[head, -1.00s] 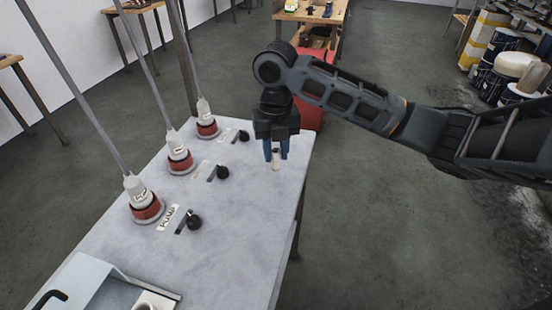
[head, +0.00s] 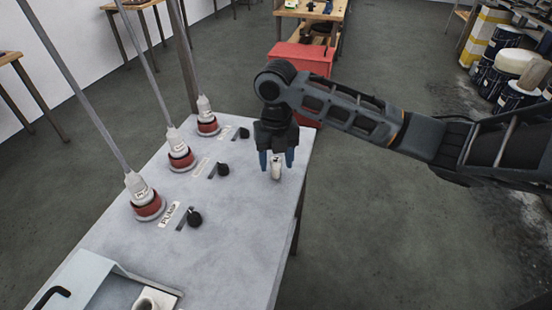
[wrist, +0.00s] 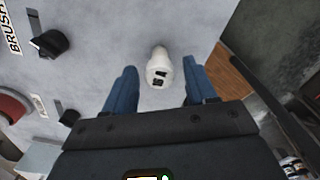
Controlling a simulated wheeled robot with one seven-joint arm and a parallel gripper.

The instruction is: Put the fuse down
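The fuse (head: 276,171) is a small off-white cylinder on the grey tabletop (head: 248,215), close to its right edge. In the wrist view the fuse (wrist: 158,67) shows its near end, with dark marks on it, and looks roughly upright. My gripper (head: 276,160) is directly above and around it, pointing down. Its two blue fingers are spread, one on each side of the fuse, with a visible gap on both sides in the wrist view. The exact contact under the fuse is hard to see.
Several black knobs (head: 222,170) and red-based sockets with white plugs (head: 181,157) line the table to the left. A pale metal box (head: 95,285) sits at the near left. A red crate (head: 300,60) stands beyond the far edge. The tabletop between knobs and right edge is clear.

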